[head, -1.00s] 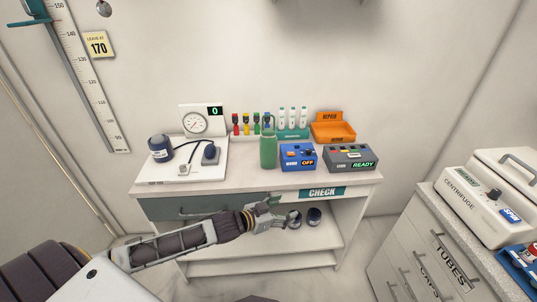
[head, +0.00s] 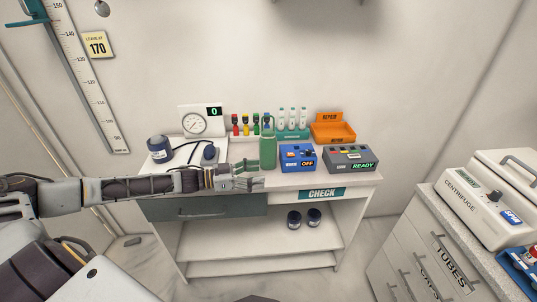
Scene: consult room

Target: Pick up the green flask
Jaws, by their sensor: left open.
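The green flask (head: 268,151) stands upright on the desk top, left of the blue OFF box. My left gripper (head: 254,175) is at the desk's front edge, just in front and to the left of the flask. Its fingers point right and are apart, with nothing between them. One finger overlaps the lower left of the flask in the picture; I cannot tell whether it touches. My right gripper is not in view.
The blue OFF box (head: 297,157) stands close right of the flask, with the grey READY box (head: 349,158) beyond. Behind are the vial rack (head: 292,134) and orange repair tray (head: 333,131). A pressure gauge (head: 194,123) stands left. Two dark jars (head: 294,220) sit on the lower shelf.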

